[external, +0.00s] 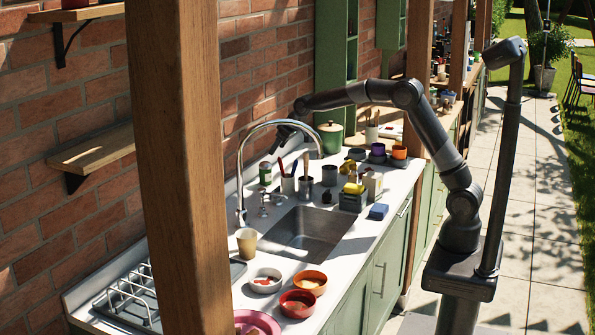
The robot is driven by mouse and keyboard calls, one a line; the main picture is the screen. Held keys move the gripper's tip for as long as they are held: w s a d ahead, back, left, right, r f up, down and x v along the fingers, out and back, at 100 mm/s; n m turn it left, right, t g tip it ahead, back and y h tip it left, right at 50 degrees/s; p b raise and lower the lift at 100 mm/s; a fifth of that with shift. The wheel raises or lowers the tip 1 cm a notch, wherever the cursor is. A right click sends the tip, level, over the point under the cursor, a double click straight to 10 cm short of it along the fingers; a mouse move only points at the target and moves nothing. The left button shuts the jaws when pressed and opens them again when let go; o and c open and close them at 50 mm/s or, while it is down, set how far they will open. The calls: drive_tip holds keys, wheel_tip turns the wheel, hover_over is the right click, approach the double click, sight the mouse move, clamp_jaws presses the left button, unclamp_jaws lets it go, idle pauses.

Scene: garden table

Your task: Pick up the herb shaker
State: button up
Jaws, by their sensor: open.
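A small green and white cylinder, which looks like the herb shaker (265,174), stands upright on the white counter near the brick wall, behind the sink. My gripper (273,150) is just above it and slightly to its right, pointing down and tilted toward it. The jaws are open and small in this view. I cannot tell whether the fingers touch the shaker.
A curved faucet (241,170) arches close in front of the shaker. Cups with utensils (288,184) stand right of it. The sink (305,232), bowls (298,304) and a beige cup (246,243) are nearer. A wooden post (177,160) blocks part of the view.

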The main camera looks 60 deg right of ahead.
sight(268, 163)
drive_tip(key=x, duration=0.7)
drive_tip(key=shift+w+d, duration=0.15)
drive_tip(key=shift+w, duration=0.15)
drive_tip(key=shift+s+x, duration=0.1)
drive_tip(key=shift+x, duration=1.25)
drive_tip(key=shift+s+x, duration=0.15)
drive_tip(key=shift+x, duration=1.2)
drive_tip(key=shift+d+f, duration=0.1)
drive_tip(key=c, duration=1.1)
